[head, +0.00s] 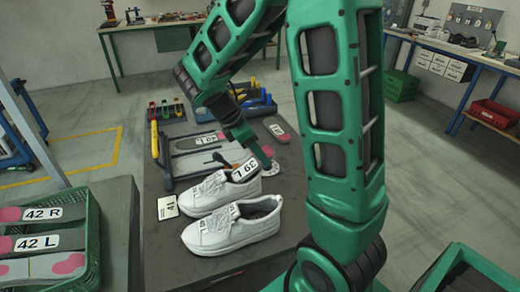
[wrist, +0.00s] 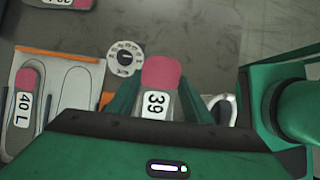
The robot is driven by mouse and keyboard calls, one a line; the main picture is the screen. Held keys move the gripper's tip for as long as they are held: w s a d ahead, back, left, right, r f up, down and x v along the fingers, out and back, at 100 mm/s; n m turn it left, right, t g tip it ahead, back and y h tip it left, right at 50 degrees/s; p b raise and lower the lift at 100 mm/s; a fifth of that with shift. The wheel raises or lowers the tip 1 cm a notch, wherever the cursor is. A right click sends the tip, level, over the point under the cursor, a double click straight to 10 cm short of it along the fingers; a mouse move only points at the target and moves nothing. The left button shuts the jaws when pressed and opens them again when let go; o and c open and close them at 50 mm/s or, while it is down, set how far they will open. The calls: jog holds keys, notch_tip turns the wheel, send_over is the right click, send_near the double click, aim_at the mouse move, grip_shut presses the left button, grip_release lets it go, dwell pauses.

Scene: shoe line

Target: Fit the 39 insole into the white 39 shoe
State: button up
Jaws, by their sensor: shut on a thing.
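My gripper (head: 262,152) is shut on an insole with a pink end (wrist: 161,73) and a white label reading 39 (wrist: 155,104). In the head view the insole's label (head: 245,170) shows upside down at the opening of the rear white shoe (head: 215,191). I cannot tell how far the insole is inside that shoe. A second white shoe (head: 235,226) stands in front of it, with its opening clear and a small tag on its tongue that is too small to read. In the wrist view a white rim (wrist: 232,110) shows beside the right finger; most of the shoe is hidden.
A tray (wrist: 88,68) holds a 40 L insole (wrist: 25,107). Another pink-ended insole (head: 279,132) lies behind my gripper. A white card (head: 167,207) lies left of the shoes. A green crate (head: 92,240) at left holds 42 insoles. A round dial (wrist: 125,58) is near the tray.

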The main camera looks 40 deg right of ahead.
aim_at(241, 174)
jog(key=shift+w+a+f, duration=0.25)
jog(key=shift+a+f, duration=0.3)
jog(key=shift+a, duration=0.35)
jog(key=shift+y, duration=0.5)
jog(key=shift+w+a+f, duration=0.2)
jog(key=shift+a+f, duration=0.05)
jog(key=shift+a, duration=0.5)
jog(key=shift+w+a+f, duration=0.2)
jog(key=shift+a+f, duration=0.1)
jog(key=shift+a, duration=0.45)
jog(key=shift+w+a+f, duration=0.2)
jog(key=shift+a+f, duration=0.05)
jog(key=shift+a, duration=0.5)
jog(key=shift+f+y, duration=0.4)
jog(key=shift+f, duration=0.25)
jog(key=shift+s+f, duration=0.1)
jog(key=shift+f, duration=0.05)
jog(key=shift+s+a+f, duration=0.1)
jog(key=shift+s+f, duration=0.05)
jog(key=o, duration=1)
